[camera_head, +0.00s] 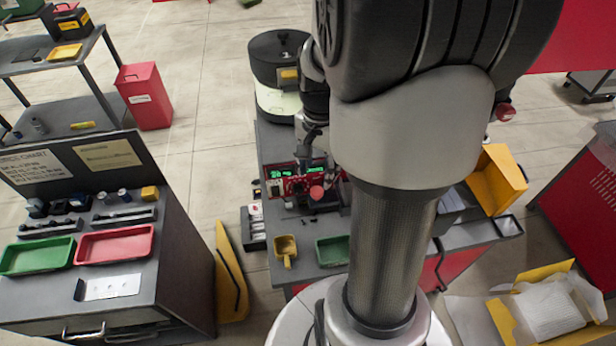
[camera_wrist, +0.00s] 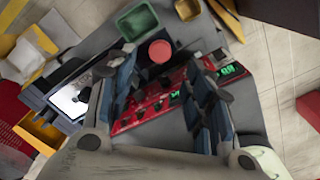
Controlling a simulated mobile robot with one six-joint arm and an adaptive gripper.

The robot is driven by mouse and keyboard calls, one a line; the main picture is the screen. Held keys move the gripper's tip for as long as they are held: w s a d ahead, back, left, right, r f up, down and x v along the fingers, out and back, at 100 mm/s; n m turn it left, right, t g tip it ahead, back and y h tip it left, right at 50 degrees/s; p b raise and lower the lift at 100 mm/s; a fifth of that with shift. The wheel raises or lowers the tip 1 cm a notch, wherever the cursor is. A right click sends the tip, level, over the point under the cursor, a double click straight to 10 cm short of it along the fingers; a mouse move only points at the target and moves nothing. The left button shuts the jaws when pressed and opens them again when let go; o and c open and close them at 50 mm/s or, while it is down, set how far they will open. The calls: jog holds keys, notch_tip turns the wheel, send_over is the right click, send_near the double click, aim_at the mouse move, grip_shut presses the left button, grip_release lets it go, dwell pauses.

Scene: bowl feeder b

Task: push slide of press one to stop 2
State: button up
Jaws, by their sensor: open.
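A red press unit (camera_head: 300,184) with green lit displays stands on the grey workbench, partly hidden by my arm. It also shows in the wrist view as a red panel (camera_wrist: 150,112) with dark knobs and green digits, between and beyond my fingers. A round red knob (camera_head: 317,192) stands up at its front; a round red top (camera_wrist: 160,52) shows in the wrist view. My gripper (camera_wrist: 168,95) is open, its blue-grey padded fingers spread over the panel with nothing seen between them. I cannot make out the slide or its stops, nor whether a finger touches the press.
A green tray (camera_head: 333,250) and a yellow scoop-like container (camera_head: 285,246) sit in front of the press. A black round machine (camera_head: 278,52) stands behind it. A yellow bin (camera_head: 497,180) is at right. A side bench at left holds a red tray (camera_head: 114,245).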

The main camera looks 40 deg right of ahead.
aim_at(317, 191)
notch_tip(317, 191, down, 7)
jog(key=shift+f+b, duration=0.1)
jog(key=shift+b, duration=0.4)
jog(key=shift+c, duration=0.5)
grip_shut()
